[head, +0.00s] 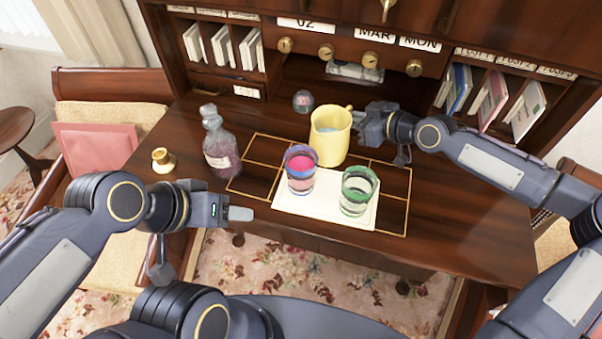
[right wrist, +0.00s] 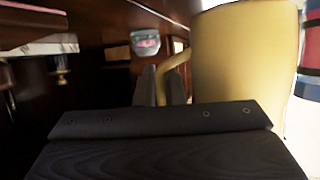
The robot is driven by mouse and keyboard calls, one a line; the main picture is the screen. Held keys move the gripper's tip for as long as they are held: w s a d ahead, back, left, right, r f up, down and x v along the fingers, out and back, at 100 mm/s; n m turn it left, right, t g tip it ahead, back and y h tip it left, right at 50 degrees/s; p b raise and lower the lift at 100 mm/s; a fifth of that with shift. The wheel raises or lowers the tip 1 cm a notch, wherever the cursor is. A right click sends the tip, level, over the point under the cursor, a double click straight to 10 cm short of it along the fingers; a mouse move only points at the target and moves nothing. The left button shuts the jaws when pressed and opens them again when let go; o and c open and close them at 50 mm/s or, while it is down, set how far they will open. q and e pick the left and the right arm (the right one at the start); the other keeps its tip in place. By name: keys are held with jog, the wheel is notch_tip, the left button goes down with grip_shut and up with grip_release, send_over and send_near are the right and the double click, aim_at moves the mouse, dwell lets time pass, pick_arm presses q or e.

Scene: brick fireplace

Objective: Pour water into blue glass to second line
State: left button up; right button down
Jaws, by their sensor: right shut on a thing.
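The yellow pitcher (head: 329,147) stands upright on the desk behind the two glasses. My right gripper (head: 358,122) is shut on the pitcher's handle from the right; the wrist view shows the fingers (right wrist: 158,85) at the handle beside the yellow body (right wrist: 245,60). The blue-rimmed glass (head: 300,182) stands on a white sheet, with pinkish-red showing inside; its edge shows at the right of the wrist view (right wrist: 312,45). The green-rimmed glass (head: 358,202) stands to its right. My left gripper (head: 240,213) hovers left of the sheet, holding nothing visible; its finger gap is unclear.
A stoppered glass bottle (head: 221,155) and a small brass piece (head: 163,160) stand on the left. A small round glass object (head: 303,101) sits behind the pitcher. The white sheet (head: 325,217) lies near the front edge. Shelves with cards close off the back; the right side of the desk is clear.

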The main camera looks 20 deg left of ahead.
aim_at(351, 108)
jog(key=shift+r, duration=0.2)
jog(key=shift+r+p, duration=0.45)
jog(key=shift+r, duration=0.95)
